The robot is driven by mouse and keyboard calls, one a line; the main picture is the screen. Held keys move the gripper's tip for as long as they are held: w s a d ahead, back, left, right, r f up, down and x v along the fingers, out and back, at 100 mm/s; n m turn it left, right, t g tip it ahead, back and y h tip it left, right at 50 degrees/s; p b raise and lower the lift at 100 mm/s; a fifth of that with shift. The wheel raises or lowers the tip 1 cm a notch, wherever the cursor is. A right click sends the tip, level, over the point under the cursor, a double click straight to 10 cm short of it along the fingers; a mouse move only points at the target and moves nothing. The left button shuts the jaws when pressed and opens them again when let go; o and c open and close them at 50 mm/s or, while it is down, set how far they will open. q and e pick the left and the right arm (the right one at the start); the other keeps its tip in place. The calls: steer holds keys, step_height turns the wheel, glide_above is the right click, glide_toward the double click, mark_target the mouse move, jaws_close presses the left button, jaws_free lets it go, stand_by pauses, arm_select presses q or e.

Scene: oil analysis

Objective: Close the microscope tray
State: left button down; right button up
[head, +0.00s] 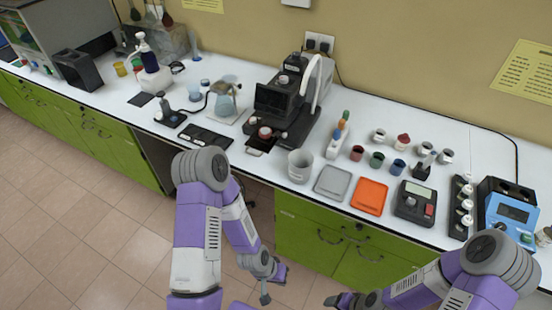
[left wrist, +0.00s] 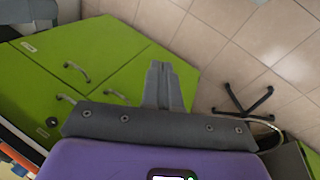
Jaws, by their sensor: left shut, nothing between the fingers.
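The microscope (head: 286,100) is a dark instrument with a pale curved tube, standing on the white counter near the wall. Its dark tray (head: 262,138) sticks out at the front, with a small round red-and-white item by it. My left gripper (head: 272,275) hangs low in front of the counter, below its top and well apart from the tray. In the left wrist view its fingers (left wrist: 160,70) are together and empty, with green cabinet doors and floor behind. My right gripper (head: 338,299) is at the bottom edge, partly cut off; its finger opening is unclear.
Right of the microscope are a white beaker (head: 300,166), a grey tray (head: 333,182), an orange tray (head: 369,196) and several small jars. A flask on a stand (head: 225,98) is to its left. The counter strip before the microscope is narrow. Green cabinets (head: 320,235) are below.

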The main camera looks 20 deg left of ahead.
steer(key=shift+o, duration=0.5)
step_height(320, 180, down, 4)
steer(key=b, duration=0.3)
steer(key=shift+s+d+r, duration=0.1)
steer(key=shift+d+r, duration=0.05)
steer(key=shift+r, duration=0.05)
arm_select(q)
steer(key=w+a+r+m+t+y+b, duration=0.1)
steer(key=w+a+r+m+t+b, duration=0.1)
steer(key=w+a+r+m+t, duration=0.35)
steer(key=w+a+r+m+t+y+b, duration=0.1)
steer(key=w+a+r+m+t+b, duration=0.15)
steer(key=w+a, duration=0.6)
steer(key=w+a+r+m+t+y+b, duration=0.15)
steer(key=a+r+m+t+b, duration=0.4)
steer(key=a+r+m, duration=0.65)
steer(key=w+d+f+b, duration=0.1)
steer(key=w+d, duration=0.1)
steer(key=w, duration=1.1)
steer(key=shift+w+d+m+t, duration=0.2)
steer(key=shift+m+t, duration=0.1)
steer(key=shift+t, duration=0.05)
arm_select(e)
step_height(320, 180, down, 12)
steer(key=shift+r, duration=0.25)
arm_select(q)
steer(key=shift+h, duration=0.25)
